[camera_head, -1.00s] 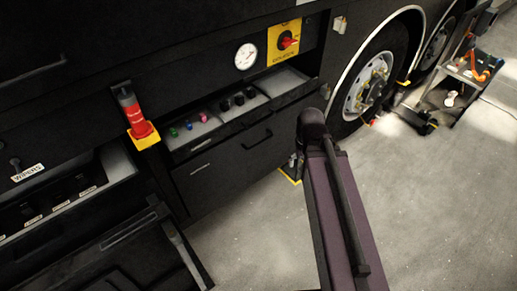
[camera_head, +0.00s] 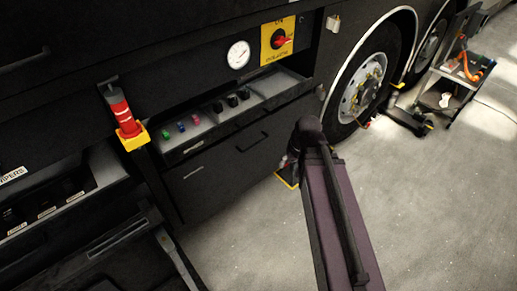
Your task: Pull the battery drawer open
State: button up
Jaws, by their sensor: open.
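A dark drawer front (camera_head: 225,170) with a black bar handle (camera_head: 252,142) sits low in the coach's side, below an open shallow tray. It looks shut. A small pale label (camera_head: 193,172) on it is too small to read, so I cannot tell for sure that it is the battery drawer. My purple arm link reaches up from the bottom right, and its dark joint is at the right of this drawer front in the picture. My gripper is not visible; the arm hides whatever is beyond it.
The open tray (camera_head: 262,95) holds several coloured knobs. Above are a gauge (camera_head: 238,55) and a red switch on a yellow plate (camera_head: 277,42). A red cylinder (camera_head: 122,112) hangs left. An open compartment (camera_head: 60,190) lies lower left.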

jog(key=w+a+f+m+t+y+b, duration=0.45)
jog(key=w+f+b, duration=0.4)
jog(key=b, duration=0.45)
jog(key=m+t+y+b, duration=0.3)
jog(key=m+t+b, duration=0.35)
jog(key=b, duration=0.75)
send_near(259, 142)
jog(key=s+d, duration=0.2)
jog(key=shift+s+n, duration=0.4)
jog(key=shift+a, duration=0.1)
jog(key=b+x, duration=0.2)
jog(key=x, duration=1.1)
jog(key=shift+w, duration=0.4)
grip_shut()
